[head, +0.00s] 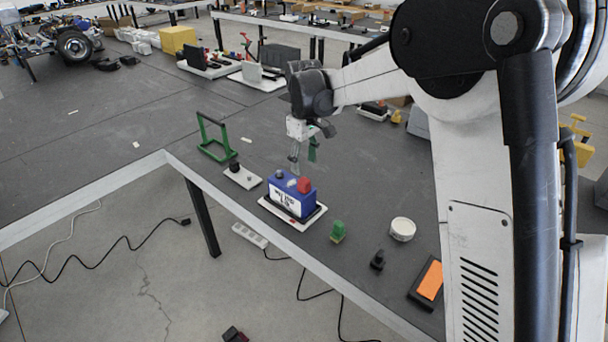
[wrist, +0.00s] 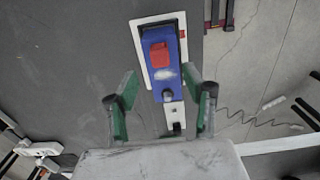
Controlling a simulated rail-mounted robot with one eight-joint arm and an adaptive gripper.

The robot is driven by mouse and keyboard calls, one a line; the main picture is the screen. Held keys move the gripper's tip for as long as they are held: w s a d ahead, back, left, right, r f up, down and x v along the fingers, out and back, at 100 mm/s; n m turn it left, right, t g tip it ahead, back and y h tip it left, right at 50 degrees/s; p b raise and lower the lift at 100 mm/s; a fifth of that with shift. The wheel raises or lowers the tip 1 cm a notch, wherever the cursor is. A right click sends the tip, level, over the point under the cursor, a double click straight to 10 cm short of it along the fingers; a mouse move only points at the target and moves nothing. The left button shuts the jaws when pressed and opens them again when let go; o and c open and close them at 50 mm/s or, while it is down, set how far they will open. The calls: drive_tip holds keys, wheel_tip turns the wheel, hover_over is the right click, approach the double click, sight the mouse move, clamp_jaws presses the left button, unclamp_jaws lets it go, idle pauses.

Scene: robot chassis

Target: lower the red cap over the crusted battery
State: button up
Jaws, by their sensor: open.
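The blue battery (head: 290,200) stands upright on a white tray (head: 310,221) near the table's front edge, with a white label on its front. The red cap (head: 304,185) is at the right end of its top; it also shows in the wrist view (wrist: 160,55). A pale crusty patch (wrist: 165,73) lies on the battery top beside the cap, and a grey round post (wrist: 167,95) is at the other end. My gripper (head: 304,158) is above the battery. In the wrist view its green-padded fingers (wrist: 160,98) are spread and empty, with the grey post between them.
A small white plate with a black knob (head: 242,175) and a green frame (head: 212,137) stand to the left. A green block (head: 338,231), a black piece (head: 377,260), a white round tub (head: 402,229) and an orange-topped box (head: 430,280) stand to the right.

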sight(306, 180)
drive_tip(key=shift+r, duration=2.1)
drive_tip(key=s+d+r+m+t, duration=0.25)
drive_tip(key=s+d+r, duration=0.25)
drive_tip(key=s+d, duration=0.25)
drive_tip(key=s+d+r+m+t, duration=0.1)
drive_tip(key=s+d+r+m, duration=0.2)
drive_tip(key=s+d+r, duration=0.45)
drive_tip(key=s+d+f+m+t, duration=0.2)
drive_tip(key=s+f, duration=0.2)
drive_tip(key=s, duration=0.5)
drive_tip(key=s+d+f+m+t, duration=0.1)
drive_tip(key=s+d+f+m, duration=0.1)
drive_tip(key=s, duration=0.8)
drive_tip(key=shift+d+f+t, duration=0.35)
drive_tip(key=shift+d+f, duration=0.3)
drive_tip(key=shift+f, duration=0.25)
